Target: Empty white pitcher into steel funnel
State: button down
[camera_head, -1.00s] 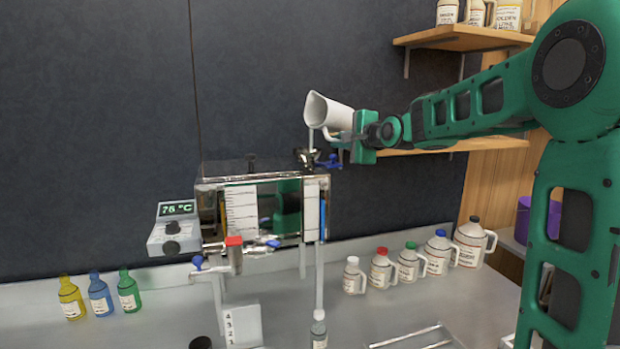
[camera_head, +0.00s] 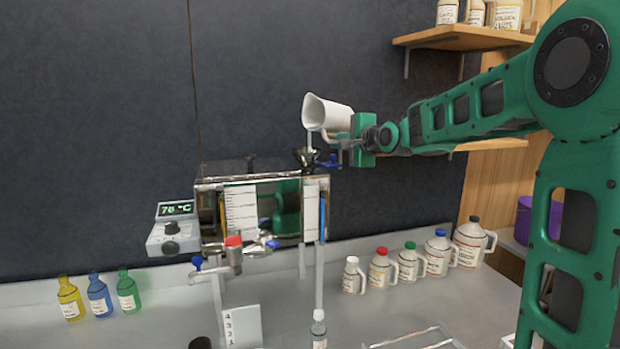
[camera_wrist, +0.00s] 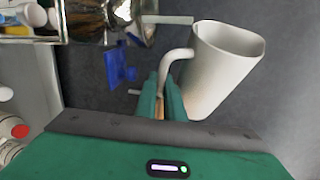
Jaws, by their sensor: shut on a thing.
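The white pitcher (camera_head: 326,113) is tipped to the left above the evaporator, with its mouth facing left and a little down. A pale stream runs from its lip down to the steel funnel (camera_head: 304,156) on the evaporator's top right end. My gripper (camera_head: 350,140) is shut on the pitcher's handle, at the pitcher's right. In the wrist view, my gripper (camera_wrist: 170,100) pinches the handle, and the pitcher (camera_wrist: 222,68) hangs at the right. The funnel (camera_wrist: 125,20) shows at the top, partly cut off.
The steel evaporator (camera_head: 262,181) with a readout box (camera_head: 174,228) stands below the pitcher. A blue valve handle (camera_head: 328,161) sits close beside the funnel. Several jugs (camera_head: 410,264) line the right counter, small bottles (camera_head: 98,295) the left. Wall shelves (camera_head: 465,38) are behind my arm.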

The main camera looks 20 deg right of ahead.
jog(key=shift+d+f+n+t, duration=0.2)
jog(key=shift+n+t, duration=0.2)
jog(key=shift+n, duration=0.2)
dwell(1.4)
jog(key=shift+w+r+n, duration=0.1)
jog(key=shift+r+n, duration=0.05)
jog(key=shift+n, duration=0.15)
